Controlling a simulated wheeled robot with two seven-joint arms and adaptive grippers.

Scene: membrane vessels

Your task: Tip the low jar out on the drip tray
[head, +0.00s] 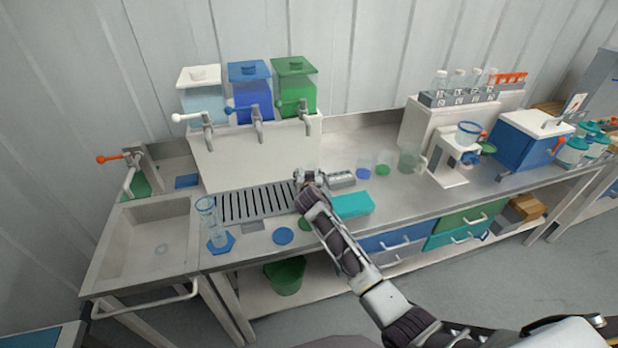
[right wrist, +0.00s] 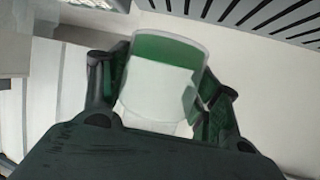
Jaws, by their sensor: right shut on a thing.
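The drip tray (head: 258,203) is a dark slatted grille set in the steel counter beside the sink; part of it shows at the upper right in the right wrist view (right wrist: 275,18). My right gripper (head: 310,182) is at the tray's right end. In the right wrist view its fingers are shut around a clear, low jar (right wrist: 165,85) with green showing in it. I cannot tell whether the green is liquid or the jar's own colour, nor how far the jar is tilted. In the head view the jar is hidden by the gripper. My left gripper is not in view.
A tall clear cylinder (head: 206,218) stands left of the tray. A teal block (head: 353,205) lies right of my forearm. Small cups and a clear jug (head: 409,158) stand farther right. Tanks with taps (head: 249,92) stand behind; the sink (head: 150,248) is at left.

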